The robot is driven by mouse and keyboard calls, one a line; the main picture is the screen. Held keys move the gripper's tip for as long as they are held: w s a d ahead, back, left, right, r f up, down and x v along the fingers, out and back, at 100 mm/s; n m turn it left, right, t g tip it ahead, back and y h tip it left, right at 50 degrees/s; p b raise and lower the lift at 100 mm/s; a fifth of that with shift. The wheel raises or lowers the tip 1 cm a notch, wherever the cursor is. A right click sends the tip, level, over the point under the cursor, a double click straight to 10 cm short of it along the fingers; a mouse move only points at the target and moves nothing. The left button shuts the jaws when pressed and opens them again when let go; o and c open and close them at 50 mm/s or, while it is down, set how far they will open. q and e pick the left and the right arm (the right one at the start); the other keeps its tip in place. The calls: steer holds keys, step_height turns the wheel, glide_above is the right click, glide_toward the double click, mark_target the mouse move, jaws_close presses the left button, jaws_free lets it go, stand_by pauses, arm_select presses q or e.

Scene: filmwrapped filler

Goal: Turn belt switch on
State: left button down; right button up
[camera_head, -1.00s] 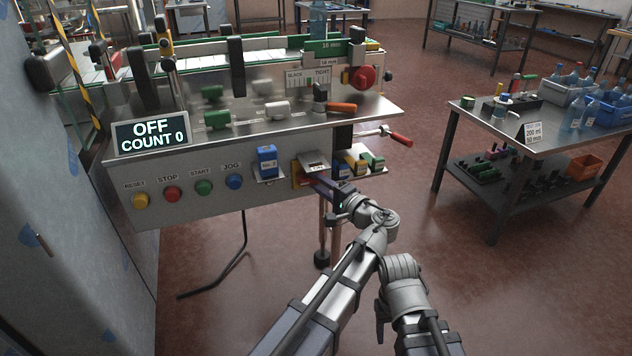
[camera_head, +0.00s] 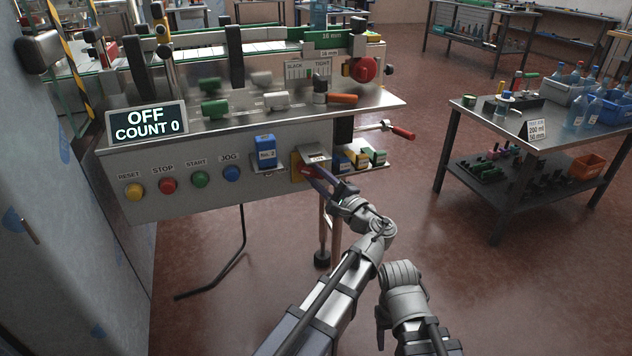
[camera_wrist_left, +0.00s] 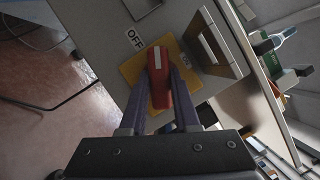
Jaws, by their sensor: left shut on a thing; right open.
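The belt switch is a yellow plate (camera_head: 297,168) on the front panel, with a red handle (camera_head: 308,172). In the left wrist view, the red handle (camera_wrist_left: 158,82) stands over the yellow plate (camera_wrist_left: 131,70), with an OFF label (camera_wrist_left: 135,38) and an ON label (camera_wrist_left: 185,59) beside it. My left gripper (camera_head: 317,178) is shut on the handle, one finger on each side of it. The machine's display (camera_head: 147,122) reads OFF and COUNT 0. Another grey arm part shows at the lower right, but no right gripper fingers are visible.
Yellow, red, green and blue push buttons (camera_head: 232,174) line the panel left of the switch. A blue block (camera_head: 266,151) is left of it, and small coloured blocks (camera_head: 360,158) are right of it. A side table (camera_head: 495,139) with bottles stands right; open floor lies between.

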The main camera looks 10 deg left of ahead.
arm_select(q)
steer(key=m, duration=0.1)
steer(key=m+t+b, duration=0.1)
steer(key=m, duration=0.1)
steer(key=m+b, duration=0.1)
steer(key=shift+s+f+m+t, duration=0.1)
steer(key=shift+f+m+t, duration=0.2)
steer(key=shift+t, duration=0.1)
steer(key=m, duration=0.1)
steer(key=m+t+b, duration=0.1)
steer(key=m, duration=0.1)
steer(key=shift+a+r+m+t+h, duration=0.1)
steer(key=shift+a+m+t+h, duration=0.05)
steer(key=shift+m+t+h, duration=0.15)
steer(key=m+t+h, duration=0.1)
steer(key=m, duration=0.2)
steer(key=shift+s+m+t+b, duration=0.1)
steer(key=shift+m+t+b, duration=0.2)
steer(key=shift+b, duration=0.1)
steer(key=shift+m+t+h, duration=0.5)
steer(key=shift+m, duration=0.7)
steer(key=shift+m+t+h, duration=0.5)
steer(key=shift+m, duration=1)
steer(key=c, duration=0.6)
jaws_free()
steer(key=shift+c, duration=0.2)
